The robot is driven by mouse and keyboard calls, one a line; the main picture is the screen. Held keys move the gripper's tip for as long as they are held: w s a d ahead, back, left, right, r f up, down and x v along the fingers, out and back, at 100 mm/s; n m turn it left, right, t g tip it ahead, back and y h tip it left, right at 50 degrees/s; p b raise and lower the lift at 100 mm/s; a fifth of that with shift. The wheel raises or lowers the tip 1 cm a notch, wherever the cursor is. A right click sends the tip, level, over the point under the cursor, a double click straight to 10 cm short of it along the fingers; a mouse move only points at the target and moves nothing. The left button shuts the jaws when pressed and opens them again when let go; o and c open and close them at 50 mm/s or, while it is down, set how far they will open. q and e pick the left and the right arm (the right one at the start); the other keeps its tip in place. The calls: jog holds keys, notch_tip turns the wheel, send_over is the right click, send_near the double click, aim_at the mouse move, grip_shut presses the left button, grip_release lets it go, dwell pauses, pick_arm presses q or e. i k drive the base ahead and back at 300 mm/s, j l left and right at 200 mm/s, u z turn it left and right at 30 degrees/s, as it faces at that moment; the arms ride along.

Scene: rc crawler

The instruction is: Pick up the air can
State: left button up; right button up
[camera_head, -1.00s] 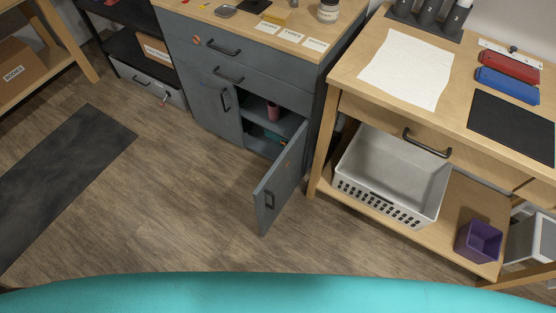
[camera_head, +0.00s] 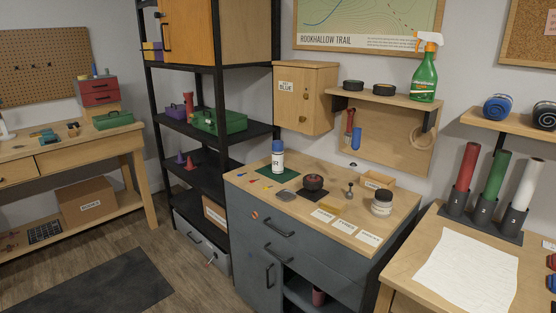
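A white can with a blue cap (camera_head: 278,158), with dark lettering partly readable as ending in "R", stands upright at the back left of the grey cabinet's wooden top (camera_head: 352,208). It stands on or at the edge of a dark green mat (camera_head: 263,177). It looks like the air can. Nothing touches it from the front. Neither of my grippers is in view.
On the same top are a dark round object (camera_head: 313,183), a jar (camera_head: 382,202), a small wooden tray (camera_head: 378,180) and labelled cards. A cabinet door below stood open earlier. A green spray bottle (camera_head: 425,72) stands on the wall shelf. Floor at left is clear around a dark mat (camera_head: 90,285).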

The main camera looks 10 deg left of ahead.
aim_at(277, 151)
jog(key=i+j+z, duration=0.15)
jog(key=z, duration=0.25)
jog(key=j+z, duration=0.35)
jog(key=i+j+z, duration=0.1)
jog(key=j+z, duration=0.3)
jog(key=l, duration=0.1)
